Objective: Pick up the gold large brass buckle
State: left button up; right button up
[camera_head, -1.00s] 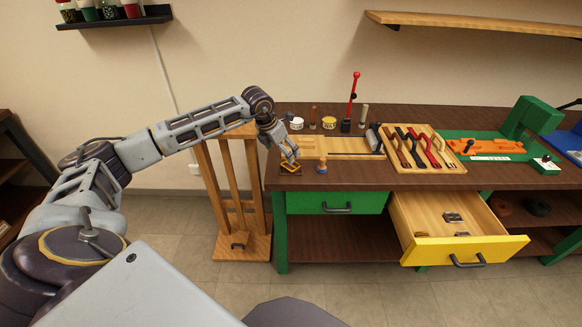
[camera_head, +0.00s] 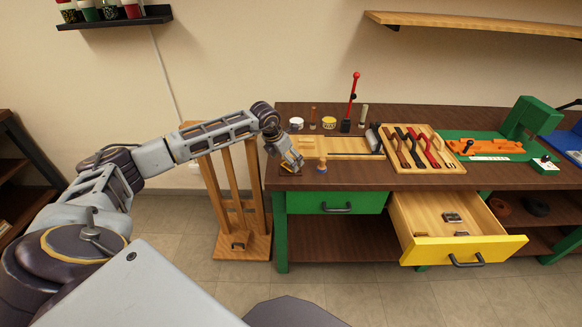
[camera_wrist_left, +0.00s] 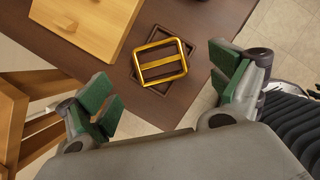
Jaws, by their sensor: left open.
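The gold large brass buckle (camera_wrist_left: 161,61) is a rectangular frame with a middle bar. In the head view the buckle (camera_head: 286,170) is mostly hidden by my left gripper (camera_head: 291,168). My left gripper (camera_wrist_left: 160,90) is open, with its green-padded fingers apart on either side of the buckle and nothing between them touching it. My right gripper is not in view.
A wooden stand (camera_head: 250,205) is left of the bench. A yellow-fronted drawer (camera_head: 480,250) is open at the right.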

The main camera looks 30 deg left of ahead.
aim_at(289, 166)
pick_arm(q)
jog(key=x, duration=0.2)
jog(key=shift+w+f, duration=0.2)
jog(key=shift+f, duration=0.15)
jog(key=shift+w+f, duration=0.1)
jog(key=shift+f, duration=0.2)
jog(key=c, duration=1.1)
jog(key=shift+r, duration=0.45)
notch_tip(289, 166, up, 3)
notch_tip(289, 166, up, 5)
jog(key=shift+f, duration=0.15)
jog(key=shift+r, duration=0.75)
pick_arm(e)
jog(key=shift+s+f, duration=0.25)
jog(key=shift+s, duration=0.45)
